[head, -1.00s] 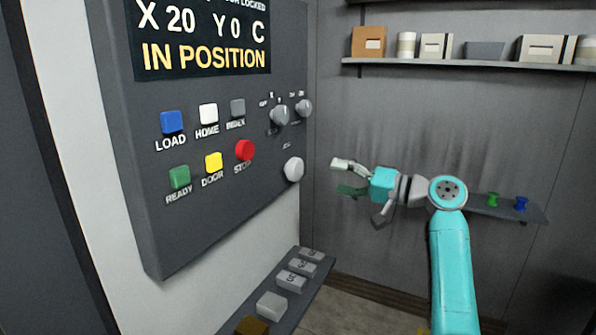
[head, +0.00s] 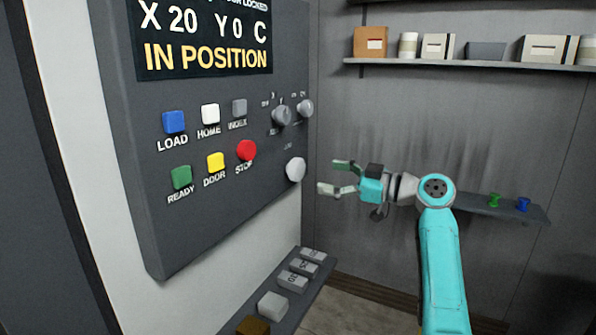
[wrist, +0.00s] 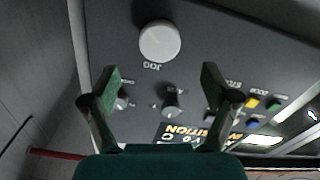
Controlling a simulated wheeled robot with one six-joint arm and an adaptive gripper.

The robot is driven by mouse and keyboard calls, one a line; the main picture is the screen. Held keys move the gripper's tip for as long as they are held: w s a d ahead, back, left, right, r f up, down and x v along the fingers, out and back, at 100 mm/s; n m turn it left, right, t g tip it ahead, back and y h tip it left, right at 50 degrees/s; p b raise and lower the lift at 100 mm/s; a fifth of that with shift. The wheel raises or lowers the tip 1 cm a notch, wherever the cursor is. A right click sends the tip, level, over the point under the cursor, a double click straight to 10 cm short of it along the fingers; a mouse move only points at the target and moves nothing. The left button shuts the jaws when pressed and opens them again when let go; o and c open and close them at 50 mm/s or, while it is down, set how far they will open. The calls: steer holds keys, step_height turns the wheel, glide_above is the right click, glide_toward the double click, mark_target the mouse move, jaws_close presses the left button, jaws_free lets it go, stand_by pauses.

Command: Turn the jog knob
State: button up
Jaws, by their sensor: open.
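The jog knob (head: 295,169) is a round white knob at the lower right of the grey control panel (head: 215,215). In the wrist view the knob (wrist: 160,41) shows upside down above its JOG label, centred between my fingers but beyond their tips. My gripper (head: 339,175) is open and empty, a short way to the right of the knob and apart from it. The fingertips, one greenish and one pale, point at the panel. The wrist view also shows my open gripper (wrist: 161,78). The knob is unobstructed in both views.
A red stop button (head: 246,151) and two grey selector knobs, one of them here (head: 282,116), sit near the jog knob. A narrow ledge with blocks (head: 272,305) lies below the panel. A shelf (head: 470,64) with boxes is on the back wall.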

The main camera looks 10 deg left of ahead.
mark_target(301, 170)
steer(key=x, duration=0.9)
steer(key=c, duration=1.2)
